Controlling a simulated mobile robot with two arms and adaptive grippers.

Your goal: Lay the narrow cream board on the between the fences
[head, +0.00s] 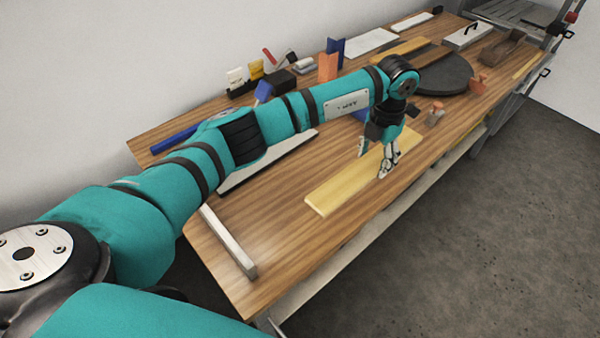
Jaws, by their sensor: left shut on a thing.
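The narrow cream board (335,194), pale yellow in the head view, lies lengthwise over the front middle of the wooden table. My left gripper (375,163) comes down over it from above, with fingers on both sides of the board, and is shut on it. Whether the board rests on the table or is slightly raised, I cannot tell. A light metal bar (228,241) lies at the near left end of the table; I cannot tell whether it is a fence. A white-topped strip behind the board is partly hidden by my arm. My right gripper is not in view.
The wooden table (285,258) has free room around the board's near end. A round dark disc (443,76) and a small orange-topped item (435,112) stand beyond the gripper. Upright orange (327,66) and blue blocks stand along the back. A handled white box (468,36) is farther right.

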